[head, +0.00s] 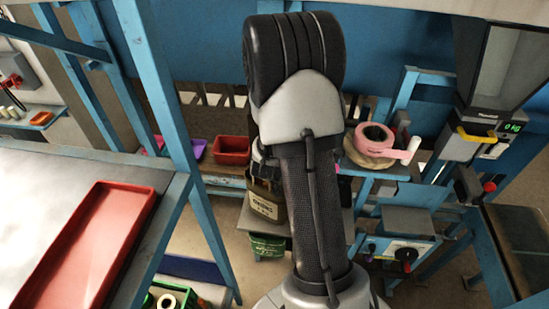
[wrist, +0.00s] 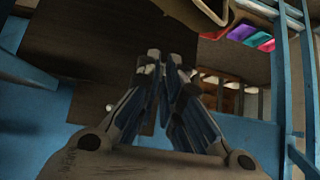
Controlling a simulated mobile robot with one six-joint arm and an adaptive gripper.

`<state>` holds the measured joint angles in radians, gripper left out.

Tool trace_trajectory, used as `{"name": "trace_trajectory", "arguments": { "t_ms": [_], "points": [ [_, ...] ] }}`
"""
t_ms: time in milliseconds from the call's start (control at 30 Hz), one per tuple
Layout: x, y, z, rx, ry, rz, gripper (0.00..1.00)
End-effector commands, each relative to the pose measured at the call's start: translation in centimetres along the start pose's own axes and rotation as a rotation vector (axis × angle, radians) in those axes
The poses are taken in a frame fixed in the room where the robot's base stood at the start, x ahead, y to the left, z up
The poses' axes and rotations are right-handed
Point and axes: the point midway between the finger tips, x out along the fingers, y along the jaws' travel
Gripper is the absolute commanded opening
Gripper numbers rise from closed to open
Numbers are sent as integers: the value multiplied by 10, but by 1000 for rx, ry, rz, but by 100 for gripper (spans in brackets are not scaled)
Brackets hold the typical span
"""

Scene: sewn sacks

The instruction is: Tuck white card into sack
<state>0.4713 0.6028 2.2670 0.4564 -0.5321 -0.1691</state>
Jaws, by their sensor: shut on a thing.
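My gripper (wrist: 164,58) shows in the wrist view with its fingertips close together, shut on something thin. The white card is hard to make out between the tips, perhaps edge-on. The head view shows my arm but not the gripper.
A long red tray (head: 92,245) lies on the grey table at left. A small red bin (head: 232,150) stands left of the sack. A pink tape roll (head: 374,136) sits to the right. Blue posts (head: 168,90) rise between the table and the shelf.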

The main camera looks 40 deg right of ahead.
Motion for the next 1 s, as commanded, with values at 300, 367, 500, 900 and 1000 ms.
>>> {"name": "trace_trajectory", "arguments": {
  "t_ms": [300,367,500,900,1000],
  "points": [
    [16,-1,16,0,1,-1,0],
    [16,-1,16,0,1,-1,0],
    [16,-1,15,0,1,-1,8],
    [16,-1,15,0,1,-1,30],
    [16,-1,15,0,1,-1,30]
  ]
}}
